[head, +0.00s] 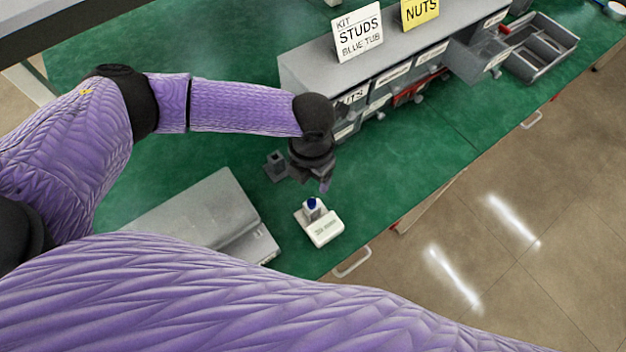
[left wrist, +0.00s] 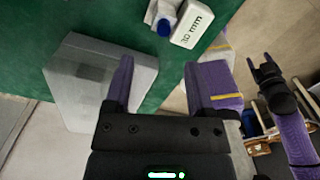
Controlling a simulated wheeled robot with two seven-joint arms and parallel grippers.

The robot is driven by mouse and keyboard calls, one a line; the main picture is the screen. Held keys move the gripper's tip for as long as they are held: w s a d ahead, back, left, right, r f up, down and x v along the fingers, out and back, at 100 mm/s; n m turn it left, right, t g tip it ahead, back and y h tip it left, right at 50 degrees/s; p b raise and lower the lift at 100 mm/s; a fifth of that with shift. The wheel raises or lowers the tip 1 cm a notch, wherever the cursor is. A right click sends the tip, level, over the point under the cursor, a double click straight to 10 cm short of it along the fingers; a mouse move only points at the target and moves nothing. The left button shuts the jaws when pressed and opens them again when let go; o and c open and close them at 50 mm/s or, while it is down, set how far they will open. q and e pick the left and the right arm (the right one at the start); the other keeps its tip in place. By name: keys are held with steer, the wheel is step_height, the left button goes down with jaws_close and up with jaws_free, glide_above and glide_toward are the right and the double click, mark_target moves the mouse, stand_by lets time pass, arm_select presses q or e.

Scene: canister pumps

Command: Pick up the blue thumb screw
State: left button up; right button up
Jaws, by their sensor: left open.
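The blue thumb screw (head: 312,203) stands upright in a small pale holder beside a white block labelled 30 mm (head: 324,230). It also shows at the top of the left wrist view (left wrist: 163,27), with its holder partly cut off by the frame edge. My left gripper (head: 318,183) is just above and beyond the screw in the head view. In the left wrist view my left gripper (left wrist: 158,82) is open and empty, its purple fingers apart, and the screw lies outside them. My right gripper (left wrist: 263,68) shows small at the right of that view.
A grey box (head: 205,215) lies on the green table (head: 425,175), left of the screw. A grey drawer cabinet (head: 390,60) with signs stands at the back. The table's front edge is close to the screw.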

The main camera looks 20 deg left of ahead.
arm_select(q)
glide_above(311, 202)
step_height(311, 202, down, 4)
steer(key=shift+f+b, duration=0.2)
steer(key=shift+b, duration=0.25)
step_height(311, 202, down, 5)
steer(key=shift+r+b, duration=0.1)
steer(key=shift+b, duration=0.6)
arm_select(e)
steer(key=s+f, duration=0.2)
steer(key=shift+s+d+f, duration=0.1)
steer(key=shift+s+f, duration=0.15)
steer(key=shift+f, duration=0.1)
arm_select(q)
jaws_close()
arm_select(e)
steer(key=shift+w, duration=0.1)
